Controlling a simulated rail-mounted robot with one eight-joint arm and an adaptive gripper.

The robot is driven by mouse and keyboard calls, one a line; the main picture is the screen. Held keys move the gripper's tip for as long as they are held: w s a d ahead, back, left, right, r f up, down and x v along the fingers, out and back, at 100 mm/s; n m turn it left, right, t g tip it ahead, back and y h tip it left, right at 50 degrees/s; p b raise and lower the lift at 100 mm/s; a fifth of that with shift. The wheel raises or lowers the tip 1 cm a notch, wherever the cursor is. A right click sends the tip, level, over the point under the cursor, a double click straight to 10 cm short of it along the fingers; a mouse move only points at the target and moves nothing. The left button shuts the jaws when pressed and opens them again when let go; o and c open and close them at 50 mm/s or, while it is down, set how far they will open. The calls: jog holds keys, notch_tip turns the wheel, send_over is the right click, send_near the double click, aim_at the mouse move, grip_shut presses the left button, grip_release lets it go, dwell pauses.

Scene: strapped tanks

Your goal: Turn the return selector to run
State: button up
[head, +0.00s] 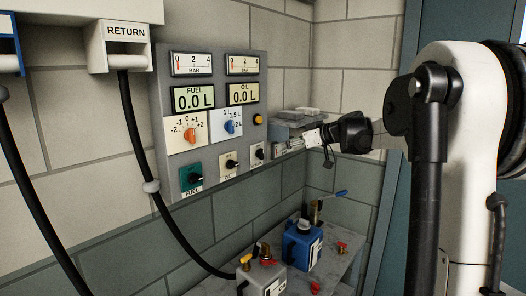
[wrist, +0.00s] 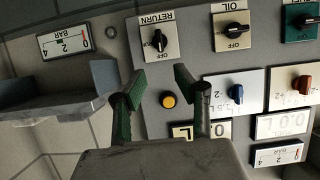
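The return selector (wrist: 158,42) is a black knob on a pale plate marked RETURN and OFF, upside down in the wrist view. In the head view it is the small rightmost selector (head: 257,153) in the panel's lower row. My gripper (wrist: 160,82) is open and empty, its two green-padded fingers apart. In the wrist view the selector shows just beyond the fingertips, between their lines; I see no contact. In the head view my gripper (head: 290,146) is right of the panel. The knob's exact pointing is too small to read.
The grey panel (head: 210,60) also carries the oil selector (head: 230,162), the fuel selector (head: 191,178), gauges, displays and a yellow button (wrist: 168,100). A grey tray-like shelf (wrist: 50,108) is close beside my gripper.

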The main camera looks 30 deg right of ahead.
aim_at(263, 151)
jog(key=p+x, duration=0.1)
jog(key=x, duration=1)
jog(key=shift+w+a+f, duration=0.1)
jog(key=shift+w+f, duration=0.1)
jog(key=shift+w, duration=0.05)
jog(key=shift+c, duration=0.2)
grip_shut()
